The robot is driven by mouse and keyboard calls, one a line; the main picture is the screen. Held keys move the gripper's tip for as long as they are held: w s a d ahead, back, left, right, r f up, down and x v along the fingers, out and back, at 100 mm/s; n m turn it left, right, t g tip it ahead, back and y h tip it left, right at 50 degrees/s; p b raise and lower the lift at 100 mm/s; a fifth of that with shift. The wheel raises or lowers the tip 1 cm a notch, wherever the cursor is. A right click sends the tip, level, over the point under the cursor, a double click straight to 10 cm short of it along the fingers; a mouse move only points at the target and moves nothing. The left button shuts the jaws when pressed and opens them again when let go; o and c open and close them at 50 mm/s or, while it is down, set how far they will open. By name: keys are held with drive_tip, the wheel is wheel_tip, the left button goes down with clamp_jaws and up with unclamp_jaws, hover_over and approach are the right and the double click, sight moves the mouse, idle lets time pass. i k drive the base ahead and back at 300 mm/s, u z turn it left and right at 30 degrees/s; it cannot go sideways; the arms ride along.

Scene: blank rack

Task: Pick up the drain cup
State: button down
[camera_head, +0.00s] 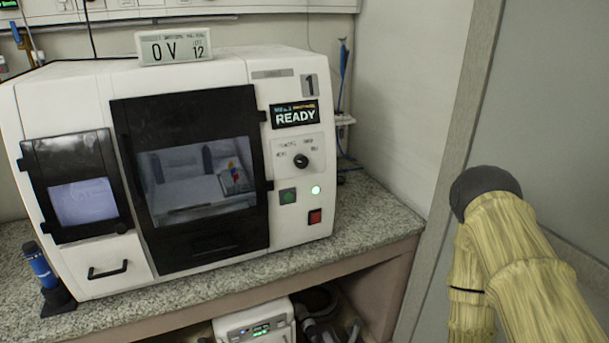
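I cannot make out a drain cup for certain in the head view. A blue cylinder (40,268) stands in a black holder at the left front of the counter, but I cannot tell what it is. My arm, in a yellowish sleeve with a dark rounded joint, shows at the right, in front of the grey panel. My gripper is out of the picture.
A white machine (290,170) marked 1 and READY fills the counter (375,215). Its dark-framed windows and drawer (108,268) are closed. A display box (175,47) sits on top. A smaller white device (255,325) and dark hoses are below. Counter space is clear right of the machine.

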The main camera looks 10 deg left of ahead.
sight(341, 166)
drive_tip(key=u, duration=3.55)
drive_tip(key=k, duration=1.4)
drive_tip(key=z, duration=2.2)
drive_tip(key=i, duration=0.55)
drive_tip(key=u, duration=0.1)
